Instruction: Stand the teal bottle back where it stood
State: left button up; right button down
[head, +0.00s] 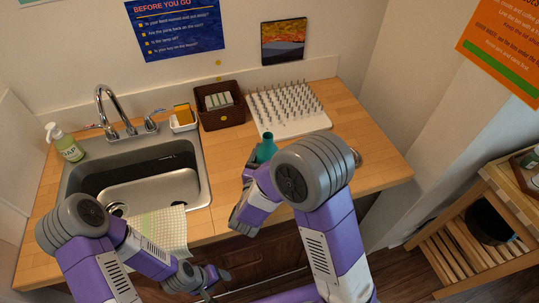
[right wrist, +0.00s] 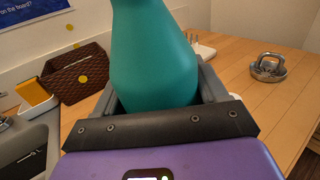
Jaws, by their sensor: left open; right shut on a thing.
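The teal bottle (head: 266,148) is at the front edge of the white peg board, its neck up, roughly upright. In the right wrist view the bottle (right wrist: 152,55) fills the middle, its body between the grey fingers of my right gripper (right wrist: 155,98), which is shut on it. My right arm hides its lower part in the head view, and I cannot tell if its base touches the counter. My left gripper (head: 216,284) is open and empty, low in front of the counter, below the checked cloth.
The peg board (head: 298,126) stands behind the bottle, a brown basket (head: 235,119) left of it. A metal padlock-like thing (right wrist: 268,70) lies on the wooden counter (head: 378,165) to the right. The sink (head: 198,180), soap bottle (head: 66,146) and checked cloth (head: 160,230) are left. Counter at right is mostly clear.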

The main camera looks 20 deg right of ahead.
jog(key=shift+c, duration=0.3)
grip_release()
jog(key=shift+f, duration=0.1)
jog(key=v, duration=1.2)
jog(key=shift+s, duration=0.1)
